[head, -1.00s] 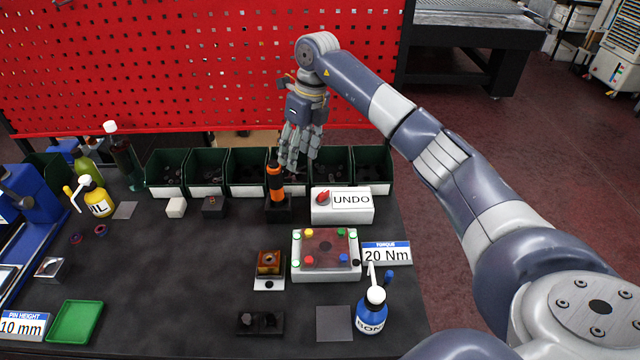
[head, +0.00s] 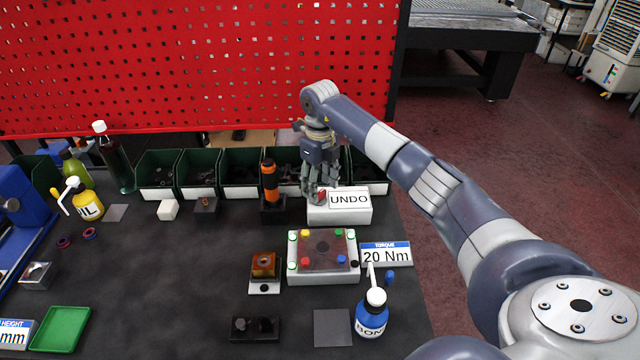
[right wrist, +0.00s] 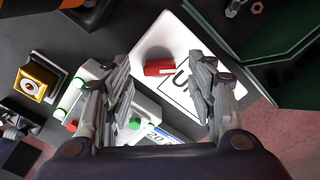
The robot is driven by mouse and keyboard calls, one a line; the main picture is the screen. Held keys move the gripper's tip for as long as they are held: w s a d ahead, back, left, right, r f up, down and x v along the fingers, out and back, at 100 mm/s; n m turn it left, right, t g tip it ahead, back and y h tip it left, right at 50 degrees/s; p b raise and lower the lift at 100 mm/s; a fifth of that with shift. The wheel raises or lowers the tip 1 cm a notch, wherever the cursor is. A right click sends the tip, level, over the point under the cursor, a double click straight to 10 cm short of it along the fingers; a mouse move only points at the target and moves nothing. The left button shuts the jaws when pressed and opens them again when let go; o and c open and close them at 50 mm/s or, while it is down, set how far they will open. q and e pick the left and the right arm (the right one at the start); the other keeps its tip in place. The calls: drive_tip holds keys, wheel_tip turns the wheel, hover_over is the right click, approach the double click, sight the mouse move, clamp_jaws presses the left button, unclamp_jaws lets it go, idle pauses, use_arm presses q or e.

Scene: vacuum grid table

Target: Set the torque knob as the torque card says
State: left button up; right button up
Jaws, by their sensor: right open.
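The torque card (head: 386,254) reads "20 Nm" and stands at the right of the table in the head view; part of it also shows in the right wrist view (right wrist: 160,138). A white box (head: 340,216) marked "UNDO" stands behind it, with a red knob (right wrist: 158,68) on top. An orange and black driver (head: 270,183) stands upright in a black holder left of the box. I cannot tell which part is the torque knob. My right gripper (head: 320,196) is open above the box; in the right wrist view the red knob appears between its fingers. My left gripper is out of view.
Several green bins (head: 241,174) line the back, close behind my right gripper. A white fixture (head: 324,270) with coloured buttons stands in front of the box. A blue bottle (head: 372,314) stands near the front right. The table's middle (head: 170,270) is clear.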

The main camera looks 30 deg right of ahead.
drive_tip(key=shift+f, duration=0.75)
drive_tip(key=c, duration=1.1)
drive_tip(key=shift+o, duration=0.3)
